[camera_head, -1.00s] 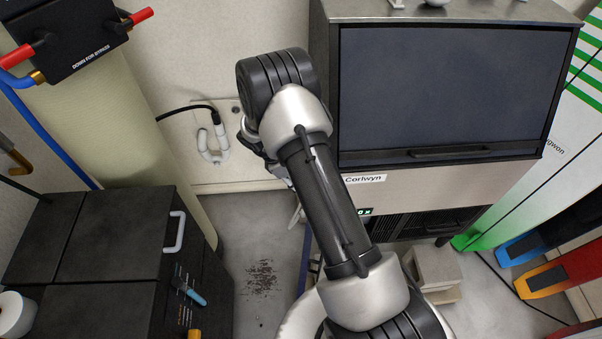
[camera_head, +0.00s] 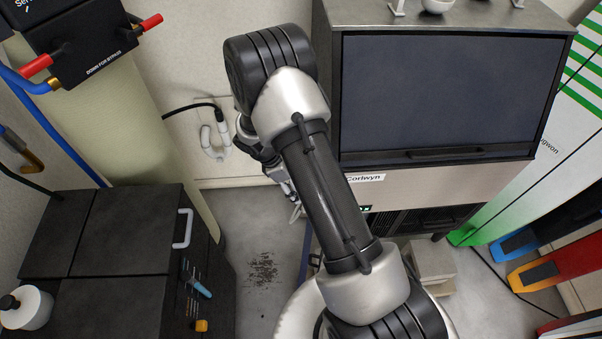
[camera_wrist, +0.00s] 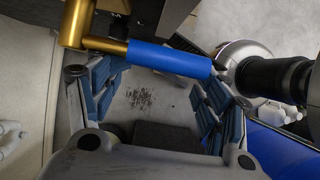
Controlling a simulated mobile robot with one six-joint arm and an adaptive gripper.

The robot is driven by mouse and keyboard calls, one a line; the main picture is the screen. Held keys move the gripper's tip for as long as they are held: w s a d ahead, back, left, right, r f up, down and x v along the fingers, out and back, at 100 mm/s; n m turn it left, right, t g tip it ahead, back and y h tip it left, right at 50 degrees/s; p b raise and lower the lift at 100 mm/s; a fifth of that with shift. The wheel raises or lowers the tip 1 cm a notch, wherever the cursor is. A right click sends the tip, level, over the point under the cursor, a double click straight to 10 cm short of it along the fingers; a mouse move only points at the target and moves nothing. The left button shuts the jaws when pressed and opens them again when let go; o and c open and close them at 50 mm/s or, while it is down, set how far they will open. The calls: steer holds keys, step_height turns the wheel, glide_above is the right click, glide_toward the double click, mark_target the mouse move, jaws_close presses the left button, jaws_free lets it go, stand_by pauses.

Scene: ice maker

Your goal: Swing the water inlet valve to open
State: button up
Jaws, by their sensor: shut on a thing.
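The water inlet valve shows in the wrist view as a brass body (camera_wrist: 80,22) with a blue-sleeved handle (camera_wrist: 172,60). The handle runs sideways across the space between my gripper's (camera_wrist: 158,88) two blue-padded fingers. My gripper is shut on this handle. In the head view, my gripper (camera_head: 282,182) is mostly hidden behind my arm, beside the lower left of the ice maker (camera_head: 445,95). The valve is hidden there.
A black box (camera_head: 95,50) with red handles stands at upper left. A black cabinet (camera_head: 110,235) with a white handle stands at lower left. Stained floor (camera_head: 240,235) lies clear between cabinet and ice maker. Skis (camera_head: 550,270) lean at right.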

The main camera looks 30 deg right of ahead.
steer(key=shift+w+d+r+p, duration=0.1)
steer(key=shift+d+r+p, duration=0.2)
steer(key=shift+r, duration=0.35)
steer(key=shift+w+d+r+p, duration=0.1)
steer(key=shift+d+r+p, duration=0.15)
steer(key=shift+r, duration=0.35)
steer(key=p+v, duration=0.1)
steer(key=v, duration=0.1)
steer(key=shift+w+a+r+p, duration=0.1)
steer(key=shift+r+p, duration=0.2)
steer(key=shift+p, duration=0.05)
steer(key=r, duration=0.1)
steer(key=s+r+p, duration=0.1)
steer(key=shift+a+r+p, duration=0.2)
steer(key=shift+r+p, duration=0.1)
steer(key=c, duration=0.3)
steer(key=shift+w+a+f, duration=0.1)
steer(key=shift+w+a, duration=0.15)
steer(key=shift+a, duration=0.2)
steer(key=shift+w, duration=0.1)
